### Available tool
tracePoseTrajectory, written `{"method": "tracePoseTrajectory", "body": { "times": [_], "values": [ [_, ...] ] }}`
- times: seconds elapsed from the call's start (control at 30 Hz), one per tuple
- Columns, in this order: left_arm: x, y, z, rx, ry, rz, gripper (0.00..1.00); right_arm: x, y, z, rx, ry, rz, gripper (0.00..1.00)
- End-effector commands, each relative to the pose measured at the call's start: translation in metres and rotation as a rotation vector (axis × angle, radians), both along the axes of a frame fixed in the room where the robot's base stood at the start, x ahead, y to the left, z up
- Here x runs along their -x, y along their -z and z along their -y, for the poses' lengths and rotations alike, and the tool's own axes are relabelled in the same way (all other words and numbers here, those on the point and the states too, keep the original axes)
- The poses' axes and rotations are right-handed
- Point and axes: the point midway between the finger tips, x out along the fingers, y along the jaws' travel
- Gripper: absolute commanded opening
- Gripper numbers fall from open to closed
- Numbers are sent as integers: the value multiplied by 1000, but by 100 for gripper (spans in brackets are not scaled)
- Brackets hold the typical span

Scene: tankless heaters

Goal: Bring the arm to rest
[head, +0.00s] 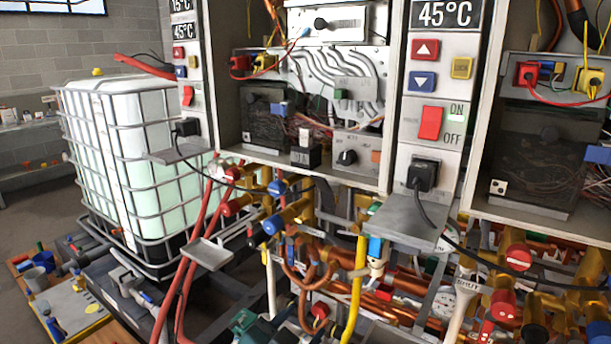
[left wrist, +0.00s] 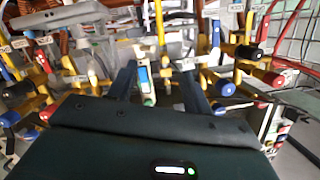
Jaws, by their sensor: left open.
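In the left wrist view my left gripper (left wrist: 158,72) shows as a dark body with two dark fingers standing apart. The fingers are open, and I see nothing clamped between them. Beyond the gap is a small valve (left wrist: 143,76) with a blue and white body, among yellow pipe fittings. I cannot tell whether a finger touches it. In the head view I cannot clearly make out the left gripper among the crowded pipes. My right gripper is not in view.
Open heater cabinets (head: 345,165) fill the upper middle and right. Copper pipes (head: 310,275) and coloured valves crowd the space below, with a yellow hose (head: 355,290) and red hoses (head: 190,265). A caged tank (head: 125,165) stands left. Open floor (head: 35,205) lies at far left.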

Motion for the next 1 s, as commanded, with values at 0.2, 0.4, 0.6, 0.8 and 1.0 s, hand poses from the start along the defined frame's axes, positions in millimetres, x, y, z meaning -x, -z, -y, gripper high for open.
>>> {"method": "tracePoseTrajectory", "body": {
  "times": [0.2,0.4,0.6,0.8,1.0],
  "values": [
    [68,128,-68,115,-172,-298,50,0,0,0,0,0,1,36],
    [148,206,-125,153,-321,-488,50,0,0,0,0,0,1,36],
    [190,234,-152,155,-392,-564,50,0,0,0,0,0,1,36],
    [193,236,-154,156,-397,-569,50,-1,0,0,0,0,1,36],
    [193,236,-154,156,-397,-569,50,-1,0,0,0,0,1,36]
  ]
}}
